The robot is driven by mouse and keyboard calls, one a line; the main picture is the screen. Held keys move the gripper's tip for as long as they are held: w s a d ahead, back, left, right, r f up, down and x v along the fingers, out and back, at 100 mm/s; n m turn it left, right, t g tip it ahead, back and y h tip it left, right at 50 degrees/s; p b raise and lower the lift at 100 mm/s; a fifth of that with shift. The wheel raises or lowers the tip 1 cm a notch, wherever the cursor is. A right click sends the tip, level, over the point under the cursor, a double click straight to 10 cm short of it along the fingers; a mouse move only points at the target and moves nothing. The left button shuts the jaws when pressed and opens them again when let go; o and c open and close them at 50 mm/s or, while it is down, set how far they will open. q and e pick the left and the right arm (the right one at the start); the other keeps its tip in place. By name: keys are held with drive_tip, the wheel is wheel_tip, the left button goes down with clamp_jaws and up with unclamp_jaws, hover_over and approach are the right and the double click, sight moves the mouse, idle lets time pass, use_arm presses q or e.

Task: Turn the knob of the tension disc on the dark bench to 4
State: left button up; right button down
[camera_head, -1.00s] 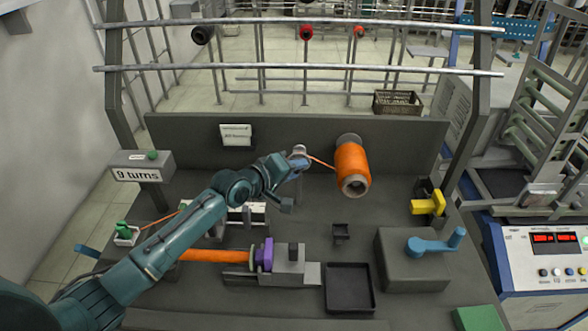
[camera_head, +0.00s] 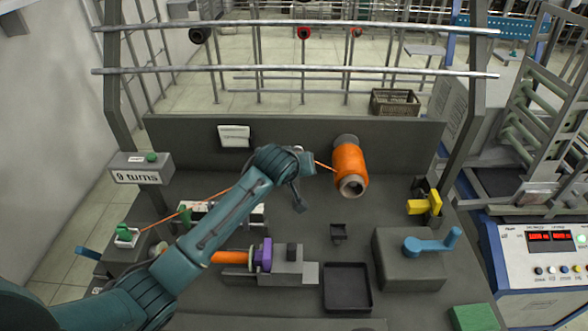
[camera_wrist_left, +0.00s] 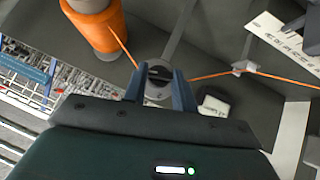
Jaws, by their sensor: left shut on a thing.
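The tension disc (camera_wrist_left: 158,82) is a round grey disc with a dark knob in its middle, in the left wrist view. My left gripper (camera_wrist_left: 158,90) has its two blue-grey fingers on either side of the knob and is shut on it. The knob's number marks are too small to read. In the head view my left gripper (camera_head: 299,178) is at the back of the dark bench (camera_head: 200,295), and my wrist hides most of the disc. An orange thread runs from the orange spool (camera_head: 350,165) to the disc. My right gripper is in neither view.
A purple-flanged bobbin winder (camera_head: 263,255), an empty black tray (camera_head: 347,288) and a blue crank (camera_head: 432,242) on a grey box stand in front. A yellow part (camera_head: 425,204) is at the right. A white card (camera_head: 234,136) is on the back panel.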

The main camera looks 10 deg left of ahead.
use_arm(q)
drive_tip(key=shift+d+m+g+y, duration=0.15)
drive_tip(key=shift+m+g+y, duration=0.15)
drive_tip(key=shift+m+y, duration=0.5)
drive_tip(key=shift+y, duration=0.4)
drive_tip(key=o, duration=1)
drive_tip(key=v, duration=1.3)
drive_tip(key=shift+b, duration=0.45)
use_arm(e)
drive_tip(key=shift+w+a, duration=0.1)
use_arm(q)
drive_tip(key=shift+s, duration=0.1)
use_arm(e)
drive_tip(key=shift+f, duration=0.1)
